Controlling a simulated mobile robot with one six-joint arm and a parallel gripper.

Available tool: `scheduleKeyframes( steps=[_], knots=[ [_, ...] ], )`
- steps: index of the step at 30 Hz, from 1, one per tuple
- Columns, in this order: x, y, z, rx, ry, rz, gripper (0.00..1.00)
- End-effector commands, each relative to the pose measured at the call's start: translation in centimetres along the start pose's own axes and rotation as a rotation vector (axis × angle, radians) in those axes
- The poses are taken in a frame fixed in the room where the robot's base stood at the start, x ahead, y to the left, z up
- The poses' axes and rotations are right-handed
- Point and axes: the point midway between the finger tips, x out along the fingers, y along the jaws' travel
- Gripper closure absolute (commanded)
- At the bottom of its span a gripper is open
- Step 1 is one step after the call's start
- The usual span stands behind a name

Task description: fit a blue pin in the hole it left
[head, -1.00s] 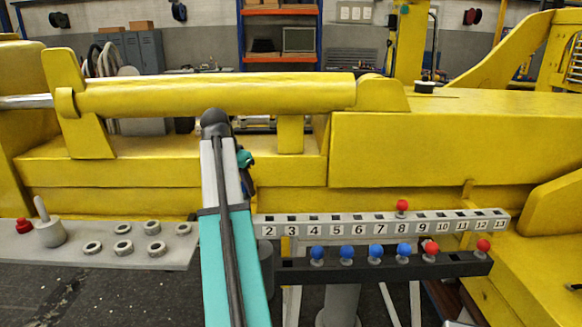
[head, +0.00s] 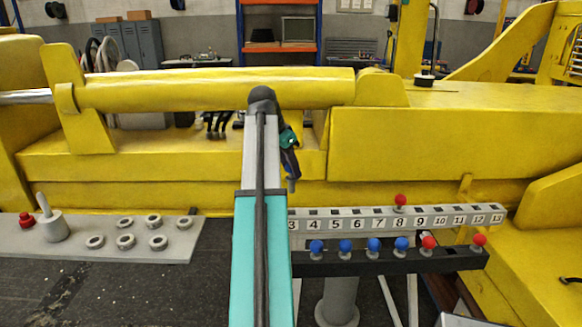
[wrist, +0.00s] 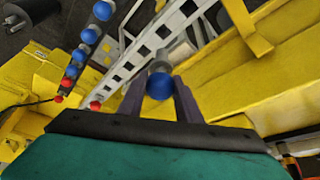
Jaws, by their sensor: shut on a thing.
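My gripper (head: 291,178) is in the air in front of the yellow boom, above the left part of the numbered rail in the head view. In the wrist view my gripper (wrist: 160,88) is shut on a blue pin (wrist: 160,86), with its blue head towards the camera. The grey rail (head: 446,221) has a row of square holes; its left end is hidden by my arm. A red pin (head: 400,201) stands in the rail near number 8. The rail also shows in the wrist view (wrist: 130,52), apart from the held pin.
A black rack (head: 445,262) in front of the rail holds several blue pins (head: 345,246) and two red pins (head: 479,240). A grey plate (head: 100,255) at left carries several rings, a red knob and a grey peg. The yellow boom (head: 430,145) stands behind the rail.

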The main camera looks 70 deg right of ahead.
Motion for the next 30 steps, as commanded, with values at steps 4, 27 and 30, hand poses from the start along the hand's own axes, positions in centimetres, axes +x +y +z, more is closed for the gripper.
scheduleKeyframes(
  steps=[4,27,30],
  knots=[
    [0.2,0.0,0.1,-0.001,0.0,0.0,0.98],
    [3.6,0.0,1.6,-0.002,0.0,0.0,0.98],
    [4.0,0.0,1.7,-0.002,0.001,-0.001,0.98]
  ],
)
